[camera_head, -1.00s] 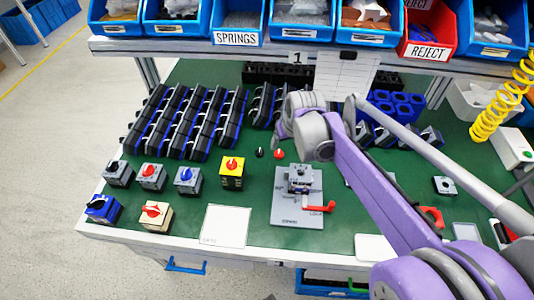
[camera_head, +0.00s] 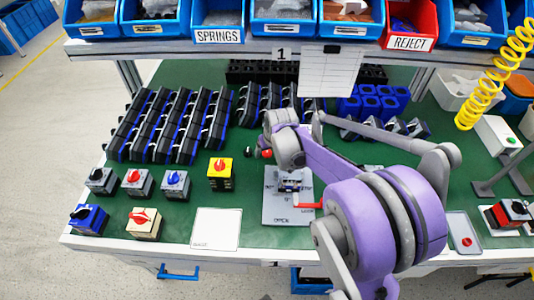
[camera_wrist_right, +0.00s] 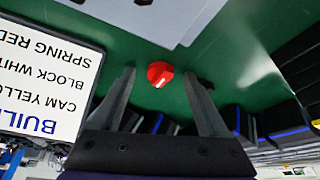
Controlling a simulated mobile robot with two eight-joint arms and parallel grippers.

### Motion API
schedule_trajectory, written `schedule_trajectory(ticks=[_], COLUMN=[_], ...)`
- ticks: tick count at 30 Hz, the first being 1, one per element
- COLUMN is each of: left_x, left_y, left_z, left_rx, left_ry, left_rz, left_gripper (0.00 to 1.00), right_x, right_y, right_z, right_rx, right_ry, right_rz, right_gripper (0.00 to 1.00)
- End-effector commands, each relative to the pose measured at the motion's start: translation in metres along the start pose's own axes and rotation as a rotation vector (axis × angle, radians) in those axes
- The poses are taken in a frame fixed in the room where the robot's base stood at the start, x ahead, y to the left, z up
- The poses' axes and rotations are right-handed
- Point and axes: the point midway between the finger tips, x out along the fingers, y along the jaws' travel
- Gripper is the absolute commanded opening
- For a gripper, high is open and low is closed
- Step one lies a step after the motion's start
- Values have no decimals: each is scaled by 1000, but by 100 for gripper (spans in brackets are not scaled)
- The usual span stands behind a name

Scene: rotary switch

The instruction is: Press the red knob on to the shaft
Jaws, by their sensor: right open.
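The loose red knob (camera_wrist_right: 160,74) lies on the green table top in the right wrist view, between the two fingertips of my right gripper (camera_wrist_right: 160,80). The fingers are open, with a gap on both sides of the knob. In the head view the red knob (camera_head: 267,153) shows just beside my right gripper (camera_head: 257,150), whose fingers are mostly hidden. The grey switch body (camera_head: 291,183) sits on a grey fixture plate (camera_head: 288,210) with a red lever, nearer the front edge. My arm partly covers it, and its shaft is too small to make out. My left gripper is out of view.
Finished switches, including a yellow one (camera_head: 220,173), stand to the left. A white card (camera_head: 216,229) lies left of the plate. Rows of black blocks (camera_head: 170,125) stand behind. A sheet with printed text (camera_wrist_right: 45,80) shows close by in the wrist view.

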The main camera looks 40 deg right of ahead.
Motion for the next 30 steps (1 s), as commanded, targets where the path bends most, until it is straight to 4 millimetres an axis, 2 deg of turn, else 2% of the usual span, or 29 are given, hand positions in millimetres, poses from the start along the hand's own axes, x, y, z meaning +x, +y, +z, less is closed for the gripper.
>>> schedule_trajectory(ticks=[5,18,26,30], left_x=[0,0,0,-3], left_y=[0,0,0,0], left_z=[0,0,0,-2], left_rx=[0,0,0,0], left_ry=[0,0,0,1], left_rz=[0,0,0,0], left_gripper=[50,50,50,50], right_x=[0,0,-1,-13], right_y=[0,0,0,0], right_z=[0,0,0,-5], right_rx=[0,0,0,0], right_ry=[0,0,0,0], right_rz=[0,0,0,0], right_gripper=[77,0,0,0])
